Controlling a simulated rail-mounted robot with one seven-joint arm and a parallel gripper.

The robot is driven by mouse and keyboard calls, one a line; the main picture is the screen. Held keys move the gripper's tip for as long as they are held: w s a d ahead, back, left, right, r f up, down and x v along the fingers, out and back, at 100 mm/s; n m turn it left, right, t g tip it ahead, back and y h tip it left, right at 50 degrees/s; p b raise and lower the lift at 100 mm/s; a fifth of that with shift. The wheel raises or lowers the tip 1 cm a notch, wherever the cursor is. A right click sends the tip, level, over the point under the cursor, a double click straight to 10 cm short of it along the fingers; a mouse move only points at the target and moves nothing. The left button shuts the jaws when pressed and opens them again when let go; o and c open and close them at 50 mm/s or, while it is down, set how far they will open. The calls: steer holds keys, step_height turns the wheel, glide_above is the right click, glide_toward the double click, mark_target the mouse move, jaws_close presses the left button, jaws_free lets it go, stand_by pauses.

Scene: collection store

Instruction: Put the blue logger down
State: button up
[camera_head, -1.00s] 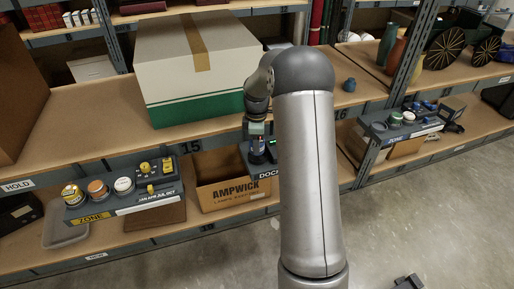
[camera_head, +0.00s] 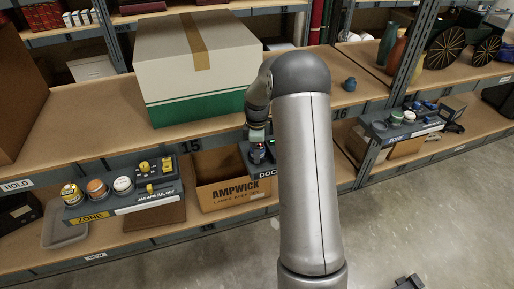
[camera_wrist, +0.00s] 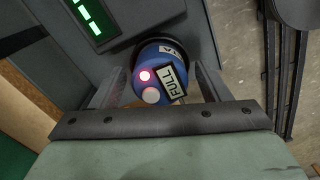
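The blue logger (camera_wrist: 150,78) is between the two fingers of my gripper (camera_wrist: 160,82) in the wrist view. Its top shows a lit pink light, a pale round button and a tag reading FULL. My fingers appear closed against its sides. A dark round socket rim (camera_wrist: 208,48) of the dock (camera_wrist: 50,65) shows just behind the logger; whether it is fully seated is hard to tell. In the head view my gripper (camera_head: 257,143) is over the dock (camera_head: 262,178), partly hidden by my arm, with the logger (camera_head: 257,156) low between the fingers.
The dock has a green lit display (camera_wrist: 93,20). An AMPWICK cardboard box (camera_head: 232,192) stands left of the dock. A large white-green box (camera_head: 195,75) sits on the shelf above. Zone trays with small items stand at left (camera_head: 120,205) and right (camera_head: 405,130).

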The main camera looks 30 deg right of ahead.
step_height(320, 180, up, 13)
steer(key=p, duration=0.2)
steer(key=s+a+r+m, duration=0.2)
steer(key=s+a, duration=0.3)
steer(key=s+a+m, duration=0.5)
steer(key=s+a, duration=0.1)
steer(key=s, duration=0.7)
steer(key=s+a+f+m, duration=0.1)
steer(key=s+a+m, duration=0.4)
steer(key=s, duration=0.9)
steer(key=shift+a+f, duration=0.25)
steer(key=shift+a, duration=0.2)
step_height(320, 180, down, 8)
steer(key=b, duration=0.7)
steer(key=shift+s+g+b, duration=0.2)
steer(key=shift+g+b, duration=0.1)
steer(key=shift+d, duration=0.1)
